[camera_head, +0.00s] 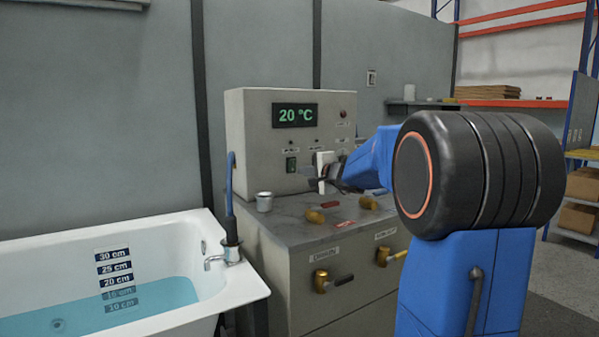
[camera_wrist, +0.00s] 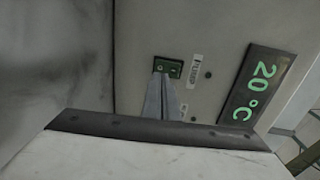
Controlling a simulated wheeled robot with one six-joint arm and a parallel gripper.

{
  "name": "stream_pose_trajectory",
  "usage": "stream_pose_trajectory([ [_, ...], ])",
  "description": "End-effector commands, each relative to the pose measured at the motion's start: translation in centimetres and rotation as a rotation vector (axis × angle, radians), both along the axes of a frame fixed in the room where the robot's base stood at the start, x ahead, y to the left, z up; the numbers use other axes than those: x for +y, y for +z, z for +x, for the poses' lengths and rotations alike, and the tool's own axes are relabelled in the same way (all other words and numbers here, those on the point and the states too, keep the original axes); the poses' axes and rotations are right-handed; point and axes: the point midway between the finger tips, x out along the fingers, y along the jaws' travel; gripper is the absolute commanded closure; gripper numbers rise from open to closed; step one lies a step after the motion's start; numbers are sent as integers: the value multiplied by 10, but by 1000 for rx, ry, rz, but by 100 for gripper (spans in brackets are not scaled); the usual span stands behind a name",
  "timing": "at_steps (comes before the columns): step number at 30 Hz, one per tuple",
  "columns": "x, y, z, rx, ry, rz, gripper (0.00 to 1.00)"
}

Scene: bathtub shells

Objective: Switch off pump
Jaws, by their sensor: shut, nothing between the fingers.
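The control box (camera_head: 252,128) stands on the grey cabinet and has a green 20 °C display (camera_head: 295,115). The green pump switch (camera_head: 291,165) is low on its front panel. In the wrist view the pump switch (camera_wrist: 174,68) shows beside a label reading PUMP (camera_wrist: 195,70). My gripper (camera_head: 306,172) is shut and empty, just right of the switch in the head view. In the wrist view my gripper's fingertips (camera_wrist: 162,76) overlap the switch's edge and hide part of it. I cannot tell whether they touch it. The switch position is too small to read.
The bathtub (camera_head: 170,232) with blue water is at left. A metal cup (camera_head: 264,202) and red-handled (camera_head: 330,205) and yellow-handled valves are on the cabinet top (camera_head: 290,220), below my gripper. More valves (camera_head: 322,281) stick out from the cabinet front. A shelf rack stands at right.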

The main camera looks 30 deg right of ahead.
Motion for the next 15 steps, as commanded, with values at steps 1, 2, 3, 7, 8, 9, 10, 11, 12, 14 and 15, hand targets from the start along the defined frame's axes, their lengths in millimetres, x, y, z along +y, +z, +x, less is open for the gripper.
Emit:
stream_pose_trajectory([
  [1, -1, 2, -11, -1, -2, 0, 100],
  [2, -1, 3, -17, -1, -1, 0, 100],
  [3, -1, 5, -24, -2, -1, -1, 100],
  [7, -2, 7, -49, -2, -2, 0, 100],
  [8, -2, 8, -54, -1, -2, -1, 100],
  [9, -3, 9, -62, -1, -2, -1, 100],
  [10, -3, 10, -68, -2, -3, 0, 100],
  [11, -3, 11, -73, -1, -3, 0, 100],
  [12, -3, 12, -80, -1, -2, -1, 100],
  [14, -4, 13, -91, -2, -3, -1, 100],
  [15, -4, 14, -97, -2, -3, 0, 100],
])
